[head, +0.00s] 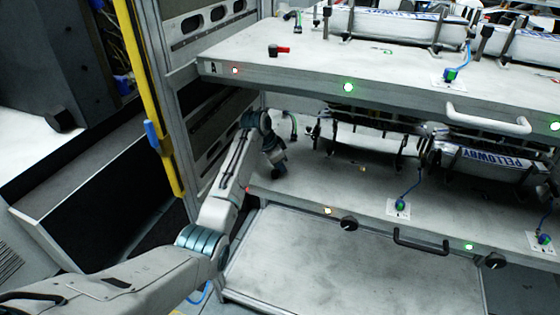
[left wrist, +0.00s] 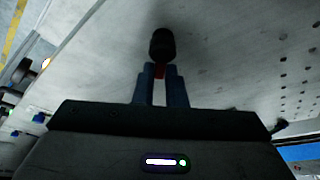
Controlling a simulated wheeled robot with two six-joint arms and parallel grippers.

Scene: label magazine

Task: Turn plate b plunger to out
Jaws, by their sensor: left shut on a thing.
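Plate b (head: 325,185) is the lower shelf plate, under the plate marked A. My left arm reaches in from the left, and my left gripper (head: 278,170) is over plate b's left end, below plate A. In the left wrist view the gripper's two blue fingers (left wrist: 160,82) are closed around a plunger with a black round knob (left wrist: 162,45). A little red shows at the plunger between the fingertips. In the head view this plunger is hidden by the gripper. My right gripper is not seen.
Plate A (head: 300,70) overhangs the gripper and carries a plunger with a red part (head: 281,50). The frame post (head: 178,130) and a yellow bar (head: 150,90) stand close left of the arm. Plate b has a dark handle (head: 420,246) and black knobs at its front.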

